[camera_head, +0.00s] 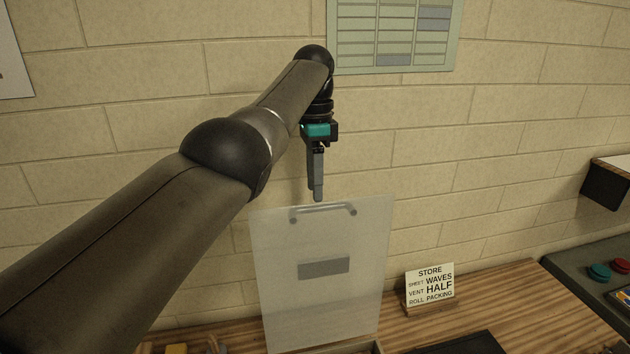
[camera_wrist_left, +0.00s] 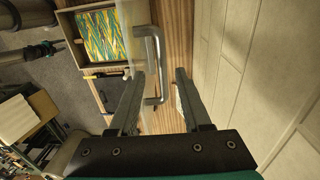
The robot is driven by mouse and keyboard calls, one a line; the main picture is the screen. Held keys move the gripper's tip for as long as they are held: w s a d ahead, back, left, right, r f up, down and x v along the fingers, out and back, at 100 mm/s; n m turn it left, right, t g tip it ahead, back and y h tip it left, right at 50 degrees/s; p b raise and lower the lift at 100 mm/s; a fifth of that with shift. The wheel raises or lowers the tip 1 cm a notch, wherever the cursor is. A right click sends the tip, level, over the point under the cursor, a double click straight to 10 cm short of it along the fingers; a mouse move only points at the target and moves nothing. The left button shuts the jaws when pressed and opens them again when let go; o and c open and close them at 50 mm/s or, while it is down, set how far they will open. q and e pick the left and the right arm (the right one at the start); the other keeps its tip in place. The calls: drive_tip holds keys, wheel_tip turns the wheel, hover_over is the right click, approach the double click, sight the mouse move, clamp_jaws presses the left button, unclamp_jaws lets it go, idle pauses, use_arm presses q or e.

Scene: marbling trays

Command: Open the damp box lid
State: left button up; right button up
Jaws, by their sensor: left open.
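The damp box lid (camera_head: 345,280) is a translucent pale panel with a grey label, standing nearly upright against the wall side of the bench. Its metal bar handle (camera_head: 322,211) is near the top edge and also shows in the left wrist view (camera_wrist_left: 155,70). My left gripper (camera_head: 318,196) is open, pointing down just above the handle. In the wrist view its fingertips (camera_wrist_left: 158,73) are on either side of the bar, not closed on it. The wooden box (camera_wrist_left: 62,35) lies open below, with a green and yellow patterned sheet (camera_wrist_left: 101,35) inside.
A small sign (camera_head: 430,287) stands on the wooden bench (camera_head: 535,310) right of the lid. A dark station with red and teal buttons (camera_head: 599,271) is at far right. The brick wall is close behind. A dark arm-like shape, possibly my right arm, shows in the wrist view's upper left.

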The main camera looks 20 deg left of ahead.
use_arm(q)
drive_tip(key=shift+r, duration=0.95)
drive_tip(key=shift+s, duration=0.1)
